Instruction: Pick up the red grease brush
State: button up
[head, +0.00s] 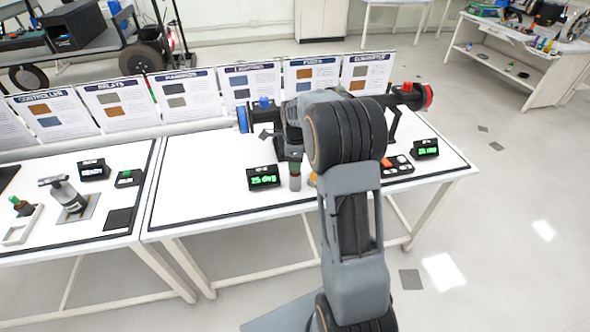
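I cannot pick out the red grease brush with certainty. A small grey cylinder (295,180) stands upright near the front of the right table, just left of my arm, and a yellowish piece (312,179) shows beside it, partly covered by my arm. My arm reaches over the right table, and its wrist end is a dark, crowded shape above the grey cylinder. The fingers of my gripper are not distinct there. I cannot tell whether they are open or shut, or whether they hold anything.
The right table (190,190) also holds a shaft rig with a blue disc (242,119) and red end (428,97), green displays (263,178) (425,149) and a button box (397,165). Printed boards (182,96) line the back. The left table holds a green-topped item (21,206).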

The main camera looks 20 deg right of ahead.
grip_shut()
